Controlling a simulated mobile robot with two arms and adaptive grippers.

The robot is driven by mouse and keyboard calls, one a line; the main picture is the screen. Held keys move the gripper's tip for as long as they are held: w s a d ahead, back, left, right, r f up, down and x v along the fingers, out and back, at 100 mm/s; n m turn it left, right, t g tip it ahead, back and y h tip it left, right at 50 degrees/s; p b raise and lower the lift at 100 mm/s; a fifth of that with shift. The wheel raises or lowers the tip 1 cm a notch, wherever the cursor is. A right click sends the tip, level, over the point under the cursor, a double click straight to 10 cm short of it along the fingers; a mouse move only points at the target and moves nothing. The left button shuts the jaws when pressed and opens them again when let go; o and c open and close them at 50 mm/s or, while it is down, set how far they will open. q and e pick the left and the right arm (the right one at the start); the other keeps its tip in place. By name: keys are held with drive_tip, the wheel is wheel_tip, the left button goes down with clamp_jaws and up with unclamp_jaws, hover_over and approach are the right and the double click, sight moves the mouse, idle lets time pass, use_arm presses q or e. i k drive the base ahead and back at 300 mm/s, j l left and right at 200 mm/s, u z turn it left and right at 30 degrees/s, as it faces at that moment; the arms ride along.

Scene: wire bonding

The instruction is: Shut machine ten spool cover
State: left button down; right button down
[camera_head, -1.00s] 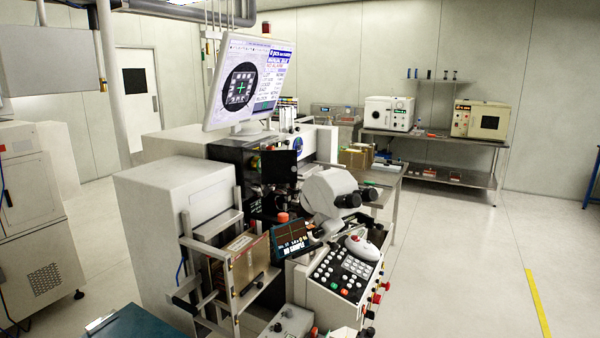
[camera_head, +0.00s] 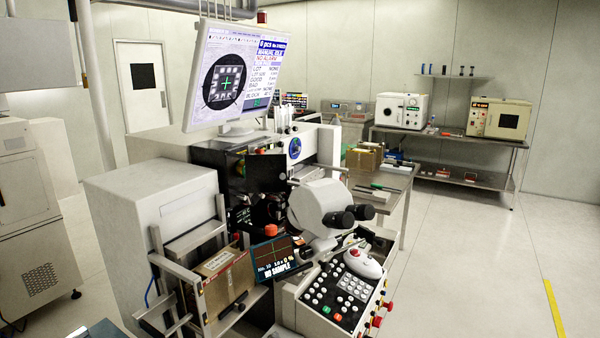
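A wire bonding machine (camera_head: 150,205) with a white body stands in the middle of the view. A small dark panel (camera_head: 266,172) stands upright on its front, below the monitor and left of the white microscope head (camera_head: 318,204). It may be the spool cover, which looks swung out, but I cannot tell for sure. I see no machine number that I can read. Neither of my grippers is in view.
A monitor (camera_head: 236,78) sits on top of the machine. A keypad console (camera_head: 335,298) juts out in front. A cardboard box (camera_head: 228,280) sits in a metal rack at its left. A bench (camera_head: 450,135) with two devices stands behind. The floor on the right is clear.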

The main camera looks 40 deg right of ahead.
sight(264, 172)
drive_tip(key=i+l, duration=0.1)
drive_tip(key=l, duration=0.4)
drive_tip(key=i+l, duration=0.15)
drive_tip(key=l, duration=0.3)
drive_tip(key=i+l, duration=0.1)
drive_tip(key=l, duration=0.4)
drive_tip(key=i+l+u, duration=0.1)
drive_tip(key=l, duration=0.4)
drive_tip(key=i+j, duration=0.15)
drive_tip(key=j, duration=0.2)
drive_tip(key=i+j, duration=0.1)
drive_tip(key=j, duration=0.25)
